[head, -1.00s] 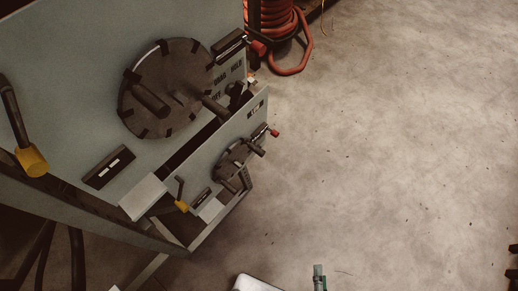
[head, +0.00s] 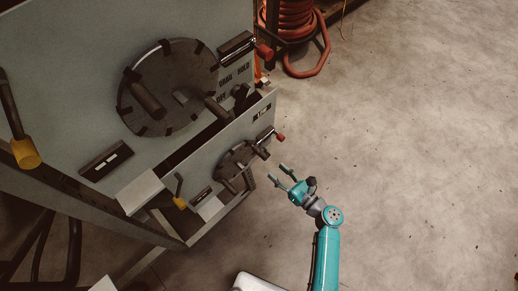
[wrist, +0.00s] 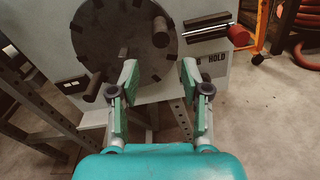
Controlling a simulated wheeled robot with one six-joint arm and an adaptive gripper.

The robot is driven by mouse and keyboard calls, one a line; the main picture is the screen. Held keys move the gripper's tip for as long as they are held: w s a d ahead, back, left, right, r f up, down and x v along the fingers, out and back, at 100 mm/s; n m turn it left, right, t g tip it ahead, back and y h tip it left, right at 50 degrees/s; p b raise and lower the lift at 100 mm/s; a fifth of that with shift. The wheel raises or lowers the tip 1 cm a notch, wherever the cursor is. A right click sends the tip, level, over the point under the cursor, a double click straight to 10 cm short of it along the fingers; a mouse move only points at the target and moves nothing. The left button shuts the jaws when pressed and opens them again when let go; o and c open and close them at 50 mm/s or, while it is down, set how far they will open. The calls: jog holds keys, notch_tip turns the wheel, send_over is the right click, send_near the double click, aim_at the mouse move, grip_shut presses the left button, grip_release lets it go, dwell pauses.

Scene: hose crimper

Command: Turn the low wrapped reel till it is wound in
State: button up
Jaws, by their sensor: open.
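The low reel (head: 236,160) is a dark disc with black clips round its rim and stubby pegs on its face, on the lower grey panel. A dark reel, which looks like the same one, fills the upper left of the wrist view (wrist: 125,45), with one peg at its lower left and one at its upper right. My gripper (head: 278,173) is open and empty, just right of and in front of the low reel, apart from it. In the wrist view my gripper's fingers (wrist: 160,80) stand wide apart, in front of the reel's lower right edge.
A larger reel (head: 170,85) with thick pegs sits on the upper panel. A yellow-ended lever (head: 180,200) stands left of the low reel, and a red knob (head: 281,137) is at its upper right. Coiled red hose (head: 295,20) lies behind. The floor at right is clear.

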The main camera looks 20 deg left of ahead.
aim_at(254, 147)
jog(key=shift+y, duration=0.3)
jog(key=x, duration=0.7)
jog(key=r+x, duration=0.1)
jog(key=x, duration=0.3)
jog(key=shift+w+a, duration=0.25)
jog(key=shift+w, duration=0.1)
grip_shut()
